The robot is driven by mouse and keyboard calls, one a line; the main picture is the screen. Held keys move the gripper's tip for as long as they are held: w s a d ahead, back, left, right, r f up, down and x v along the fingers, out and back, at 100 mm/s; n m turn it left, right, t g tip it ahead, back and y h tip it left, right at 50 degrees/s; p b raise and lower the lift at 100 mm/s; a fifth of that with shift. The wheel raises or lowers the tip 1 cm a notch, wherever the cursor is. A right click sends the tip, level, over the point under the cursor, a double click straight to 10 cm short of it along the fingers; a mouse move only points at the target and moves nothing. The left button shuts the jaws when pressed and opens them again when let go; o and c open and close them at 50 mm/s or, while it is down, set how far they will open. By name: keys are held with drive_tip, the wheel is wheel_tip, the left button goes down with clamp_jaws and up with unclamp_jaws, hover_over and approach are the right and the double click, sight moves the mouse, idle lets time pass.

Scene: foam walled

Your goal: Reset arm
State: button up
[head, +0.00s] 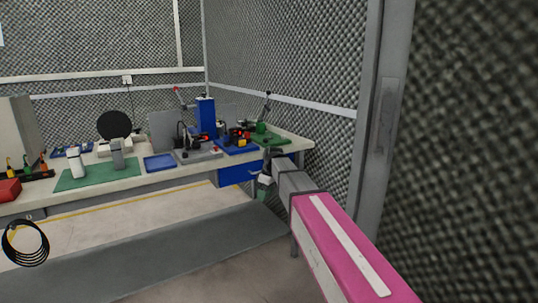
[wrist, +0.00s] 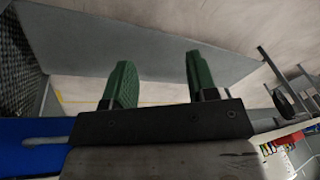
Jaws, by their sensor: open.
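My arm, pink and grey, reaches from the lower right of the head view toward the right end of the workbench (head: 140,182). My gripper (head: 264,190) is small there, in front of the bench edge near the blue drawer unit (head: 238,172). In the wrist view my gripper (wrist: 160,85) shows two green ribbed fingers standing well apart. Nothing is between them; floor shows behind. The gripper is open and empty.
The bench carries a green mat (head: 98,176), a blue tray (head: 159,162), a blue upright block (head: 205,116) and several tools. A foam-covered wall (head: 285,60) and grey post (head: 378,130) stand close on the right. Coiled black cable (head: 25,243) hangs at left. Floor before the bench is clear.

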drive_tip(key=s+d+f+m+h, duration=0.2)
drive_tip(key=s+d+f+m, duration=1.1)
drive_tip(key=s+d+f, duration=0.6)
drive_tip(key=shift+s+d+t, duration=0.4)
drive_tip(key=shift+s+d, duration=0.6)
drive_tip(key=shift+s, duration=0.15)
